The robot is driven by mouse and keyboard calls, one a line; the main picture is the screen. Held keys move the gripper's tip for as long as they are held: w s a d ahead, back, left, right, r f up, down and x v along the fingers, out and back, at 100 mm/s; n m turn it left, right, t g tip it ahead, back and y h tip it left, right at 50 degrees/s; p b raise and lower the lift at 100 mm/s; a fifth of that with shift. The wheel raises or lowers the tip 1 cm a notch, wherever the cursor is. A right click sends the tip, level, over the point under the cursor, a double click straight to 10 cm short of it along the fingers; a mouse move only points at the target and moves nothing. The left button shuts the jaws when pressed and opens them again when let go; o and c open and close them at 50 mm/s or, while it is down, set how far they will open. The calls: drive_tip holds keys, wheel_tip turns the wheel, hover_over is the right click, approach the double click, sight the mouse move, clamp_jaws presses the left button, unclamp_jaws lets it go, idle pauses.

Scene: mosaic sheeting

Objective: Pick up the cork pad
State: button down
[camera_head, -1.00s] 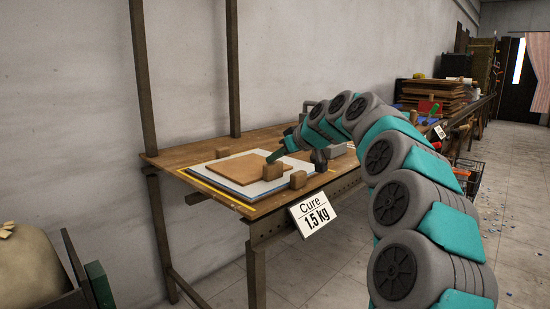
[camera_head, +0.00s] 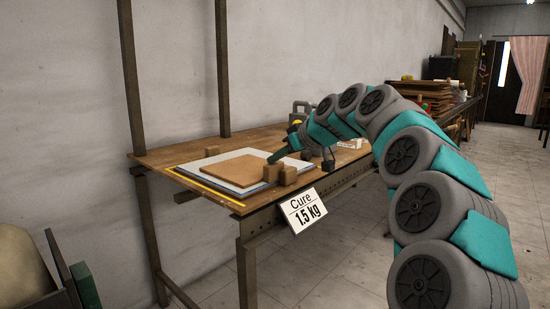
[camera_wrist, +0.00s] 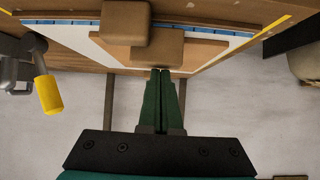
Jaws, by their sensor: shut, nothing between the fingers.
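A flat tan square, which looks like the cork pad (camera_head: 232,168), lies on a white sheet with a blue edge (camera_head: 205,166) on the wooden bench. In the wrist view the pad (camera_wrist: 200,52) shows partly behind two brown blocks, a nearer one (camera_wrist: 126,22) and another (camera_wrist: 156,50). My gripper (camera_head: 270,160) is at the pad's right side, its green fingers together and empty. In the wrist view the fingertips (camera_wrist: 160,72) point at the lower edge of the second block. I cannot tell whether they touch it.
A yellow-handled tool (camera_wrist: 46,92) is at the left of the wrist view. A "Cure 1.5 kg" sign (camera_head: 303,210) hangs on the bench front.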

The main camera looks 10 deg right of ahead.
drive_tip(key=shift+d+r, duration=0.15)
drive_tip(key=shift+d, duration=0.1)
drive_tip(key=shift+s, duration=0.15)
